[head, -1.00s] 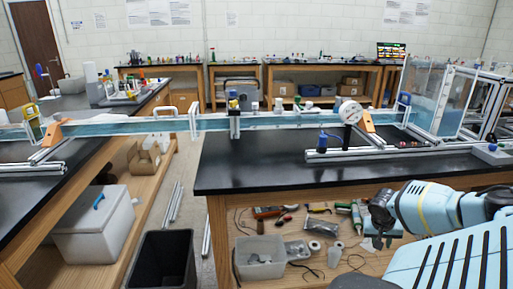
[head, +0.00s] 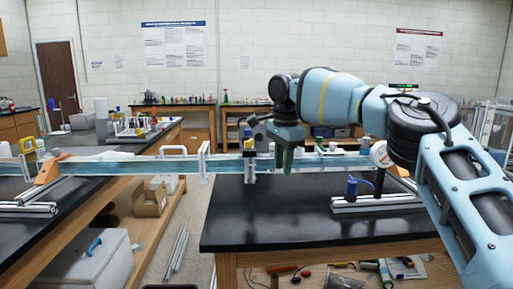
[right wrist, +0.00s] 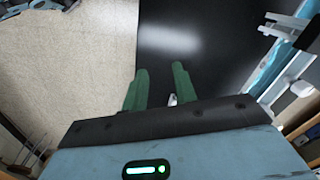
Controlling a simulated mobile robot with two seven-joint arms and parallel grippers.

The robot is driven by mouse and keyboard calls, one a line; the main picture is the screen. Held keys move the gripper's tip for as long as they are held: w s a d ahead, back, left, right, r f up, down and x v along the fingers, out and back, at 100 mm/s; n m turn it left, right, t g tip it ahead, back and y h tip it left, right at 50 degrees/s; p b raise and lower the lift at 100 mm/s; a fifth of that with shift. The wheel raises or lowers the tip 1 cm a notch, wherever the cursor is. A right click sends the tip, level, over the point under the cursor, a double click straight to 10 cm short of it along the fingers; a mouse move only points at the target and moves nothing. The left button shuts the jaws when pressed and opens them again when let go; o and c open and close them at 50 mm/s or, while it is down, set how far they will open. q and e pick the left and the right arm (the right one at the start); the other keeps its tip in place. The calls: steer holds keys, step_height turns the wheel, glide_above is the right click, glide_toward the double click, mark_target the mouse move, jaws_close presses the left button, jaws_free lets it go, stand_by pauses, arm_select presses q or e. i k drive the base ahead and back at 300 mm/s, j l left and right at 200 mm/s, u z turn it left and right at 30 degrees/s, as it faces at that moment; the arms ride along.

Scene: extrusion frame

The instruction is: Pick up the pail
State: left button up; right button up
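I cannot make out a clear pail in these views. A dark bin on the floor shows only as a sliver of its rim (head: 170,287) at the bottom edge of the head view. My right gripper (head: 290,165) hangs above the black bench top, green fingers pointing down. In the right wrist view its two fingers (right wrist: 160,72) are apart with nothing held between them. My left gripper is not in view.
A long clear water channel (head: 120,165) runs above the black bench top (head: 300,222), behind my right gripper. A white box (head: 85,265) with a blue handle sits at lower left. Metal rails (head: 176,252) lie on the floor between benches.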

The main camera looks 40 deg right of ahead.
mark_target(262, 142)
steer(key=i+l, duration=0.4)
steer(key=l, duration=0.15)
steer(key=i+l, duration=0.4)
steer(key=l, duration=0.15)
steer(key=i+l, duration=0.45)
steer(key=l, duration=0.1)
